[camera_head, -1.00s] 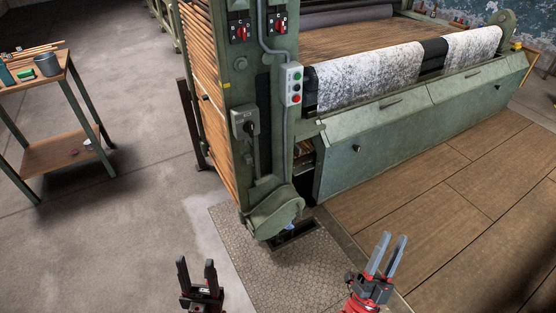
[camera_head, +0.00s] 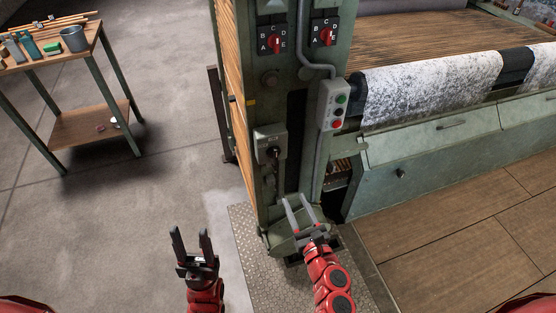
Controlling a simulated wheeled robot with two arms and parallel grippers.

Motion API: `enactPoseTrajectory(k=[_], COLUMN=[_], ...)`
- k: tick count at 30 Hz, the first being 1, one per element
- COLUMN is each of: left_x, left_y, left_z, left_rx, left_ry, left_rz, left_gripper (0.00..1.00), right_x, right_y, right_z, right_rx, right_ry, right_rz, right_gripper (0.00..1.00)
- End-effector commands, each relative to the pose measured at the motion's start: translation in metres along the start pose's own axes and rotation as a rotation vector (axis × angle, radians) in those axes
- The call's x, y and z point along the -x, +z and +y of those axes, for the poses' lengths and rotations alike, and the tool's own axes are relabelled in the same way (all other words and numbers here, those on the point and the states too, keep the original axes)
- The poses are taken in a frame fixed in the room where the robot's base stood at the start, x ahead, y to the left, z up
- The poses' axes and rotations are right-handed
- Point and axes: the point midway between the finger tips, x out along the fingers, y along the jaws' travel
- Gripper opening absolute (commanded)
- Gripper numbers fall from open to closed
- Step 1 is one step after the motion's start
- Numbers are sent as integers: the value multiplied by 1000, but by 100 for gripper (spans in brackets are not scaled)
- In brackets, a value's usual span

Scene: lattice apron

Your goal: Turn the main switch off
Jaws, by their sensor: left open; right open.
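A grey switch box (camera_head: 264,137) with a dark handle is mounted low on the front of the machine's green column. The handle seems to point down, but its exact position is too small to tell. No label is readable on the box. My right gripper (camera_head: 295,202) is open and empty, in front of the foot of the column, below and to the right of the switch box in the picture. My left gripper (camera_head: 190,234) is open and empty over the floor, left of and below the box.
Two rotary dials with red knobs (camera_head: 271,38) (camera_head: 325,36) sit higher on the column, marked with letters. A workbench (camera_head: 88,50) with a bucket stands far left. Open floor lies between.

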Motion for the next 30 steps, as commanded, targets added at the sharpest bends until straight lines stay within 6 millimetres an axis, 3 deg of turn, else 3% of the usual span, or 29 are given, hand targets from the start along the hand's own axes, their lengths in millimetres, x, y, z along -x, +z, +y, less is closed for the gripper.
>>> enactPoseTrajectory(k=[18, 24, 30], left_x=[-12, -10, -9], left_y=[-2, -2, -2], left_z=[-1, 0, 0], left_rx=[0, 0, 0], left_ry=[0, 0, 0], left_rz=[0, 0, 0], left_gripper=[50, 50, 50], right_x=[-125, -151, -162], right_y=[-1, -1, -3], right_z=[-2, -2, -1], right_rx=[9, 10, 8], right_ry=[-1, -3, -2], right_rz=[2, 2, 6], right_gripper=[46, 46, 46])
